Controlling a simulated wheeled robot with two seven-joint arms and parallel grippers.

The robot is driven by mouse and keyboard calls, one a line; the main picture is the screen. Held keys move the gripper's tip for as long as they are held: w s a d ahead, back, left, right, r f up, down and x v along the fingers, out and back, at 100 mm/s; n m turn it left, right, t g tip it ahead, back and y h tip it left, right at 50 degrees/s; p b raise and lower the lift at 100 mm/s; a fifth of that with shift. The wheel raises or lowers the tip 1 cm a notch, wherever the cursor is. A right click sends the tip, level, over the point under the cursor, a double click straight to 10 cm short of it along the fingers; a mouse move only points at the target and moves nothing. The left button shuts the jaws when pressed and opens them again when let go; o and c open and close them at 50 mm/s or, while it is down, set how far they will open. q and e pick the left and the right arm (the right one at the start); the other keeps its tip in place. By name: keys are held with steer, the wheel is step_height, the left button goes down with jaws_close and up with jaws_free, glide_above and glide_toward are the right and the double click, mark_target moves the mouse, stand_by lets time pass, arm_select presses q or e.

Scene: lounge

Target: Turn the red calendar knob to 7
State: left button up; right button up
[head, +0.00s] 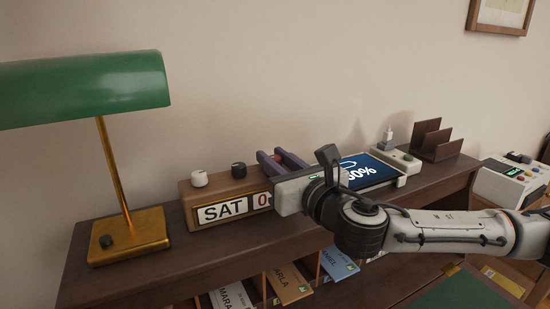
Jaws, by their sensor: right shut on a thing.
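The wooden calendar (190,214) stands on the desk's upper shelf, with a white window reading "SAT" and a red "0". The rest of its number window is hidden behind my right gripper. A white knob (199,178) and a black knob (239,169) sit on its top. My right gripper (277,159) reaches in from the right, its dark fingers above the calendar's right end. It is shut on the red knob (277,156), of which only a little red shows between the fingers. My left gripper is not in view.
A green-shaded brass lamp (133,238) stands left of the calendar. Right of it are a tablet (372,171) showing a percentage, partly behind my arm, and a brown rack (437,142). Several labelled folders (290,282) sit in slots below the shelf.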

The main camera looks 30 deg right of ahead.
steer(key=m+h, duration=0.2)
steer(key=m+g+h, duration=0.1)
steer(key=h, duration=0.2)
steer(key=shift+a+m, duration=0.2)
steer(key=shift+m, duration=0.2)
steer(key=shift+d+r+m+g+h, duration=0.1)
steer(key=shift+m+g+h, duration=0.7)
steer(key=shift+h, duration=0.6)
steer(key=shift+d+m+g+h, duration=0.1)
steer(key=shift+m+g+h, duration=0.5)
steer(key=shift+m+h, duration=0.6)
steer(key=shift+h, duration=0.5)
steer(key=o, duration=1.1)
steer(key=shift+c, duration=0.2)
steer(key=v, duration=0.9)
steer(key=shift+a, duration=0.15)
steer(key=shift+s+a+r, duration=0.15)
steer(key=shift+s+a, duration=0.1)
steer(key=shift+s, duration=0.2)
